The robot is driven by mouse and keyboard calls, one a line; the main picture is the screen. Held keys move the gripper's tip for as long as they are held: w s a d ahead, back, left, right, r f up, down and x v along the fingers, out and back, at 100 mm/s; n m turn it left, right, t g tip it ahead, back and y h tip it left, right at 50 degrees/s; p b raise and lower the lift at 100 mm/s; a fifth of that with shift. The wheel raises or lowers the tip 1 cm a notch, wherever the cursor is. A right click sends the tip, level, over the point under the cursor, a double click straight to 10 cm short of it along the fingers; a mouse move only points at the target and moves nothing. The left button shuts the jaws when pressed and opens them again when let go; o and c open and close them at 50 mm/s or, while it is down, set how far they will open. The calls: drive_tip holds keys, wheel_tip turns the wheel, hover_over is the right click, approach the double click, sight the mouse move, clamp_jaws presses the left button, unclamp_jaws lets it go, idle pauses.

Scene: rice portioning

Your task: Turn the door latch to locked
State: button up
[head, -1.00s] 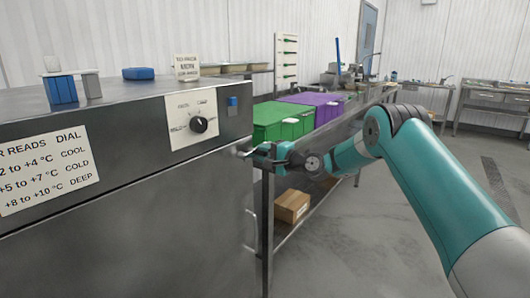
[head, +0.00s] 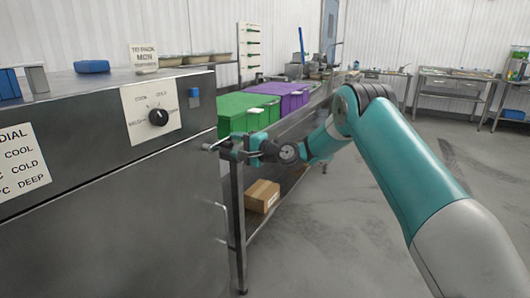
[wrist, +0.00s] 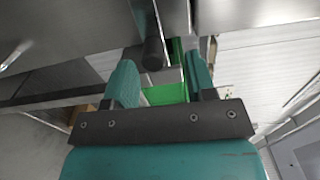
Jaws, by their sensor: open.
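The door latch (head: 214,145) looks like a small metal lever sticking out near the right edge of the steel cabinet's front. In the wrist view a metal bar with a dark rounded end, which looks like the latch (wrist: 153,52), reaches toward the gap between my fingers. My gripper (head: 236,148) is at the cabinet's right front edge, beside the latch. In the wrist view my gripper (wrist: 163,78) is open, with teal fingers apart on either side of the dark end. I cannot tell whether either finger touches it.
The cabinet front carries a dial (head: 159,117) and a blue square piece (head: 194,97). A green box (head: 240,113) and a purple box (head: 288,96) stand on the bench behind my gripper. A cardboard box (head: 262,196) sits on the lower shelf. The floor at right is open.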

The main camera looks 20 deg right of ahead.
drive_tip(key=b+v, duration=0.2)
drive_tip(key=v, duration=1.2)
drive_tip(key=shift+s+d+b, duration=0.2)
drive_tip(key=shift+s+b, duration=0.1)
drive_tip(key=shift+b, duration=0.05)
drive_tip(key=shift+r, duration=0.1)
